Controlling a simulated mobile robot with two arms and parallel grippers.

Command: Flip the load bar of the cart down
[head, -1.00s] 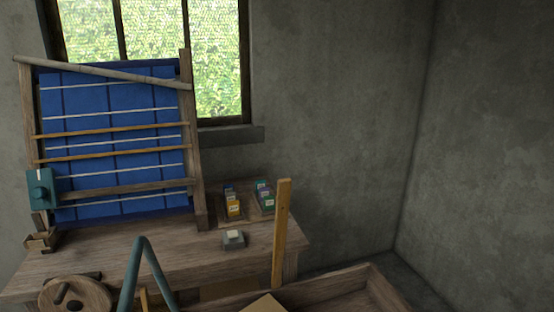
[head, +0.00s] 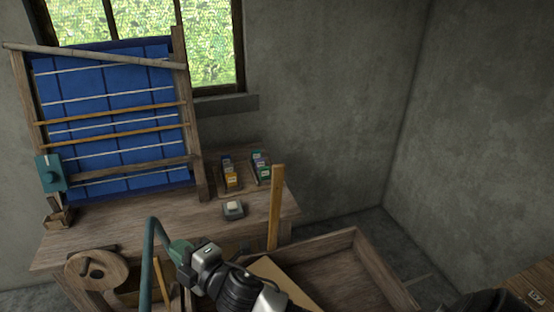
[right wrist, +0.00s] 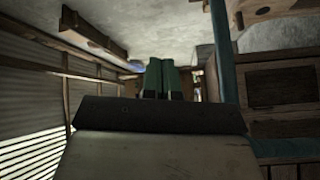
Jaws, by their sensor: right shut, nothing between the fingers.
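The cart (head: 368,262) is a wooden box at the lower middle of the head view. A teal bent bar (head: 148,265) rises at its left side, and a light wooden bar (head: 276,208) stands upright at its far side. I cannot tell for sure which is the load bar. My right gripper (head: 178,248) is shut and empty, its green fingertips close to the teal bar; I cannot tell whether they touch. In the right wrist view the fingers (right wrist: 161,78) lie side by side, with the teal bar (right wrist: 222,60) to their right. My left gripper is not in view.
The loom (head: 115,120) with blue cloth stands on a wooden table (head: 120,228) behind the cart. Small coloured boxes (head: 230,175) and a grey block (head: 234,209) sit on the table. A wooden wheel (head: 95,275) is at the left. A board (head: 278,275) lies in the cart.

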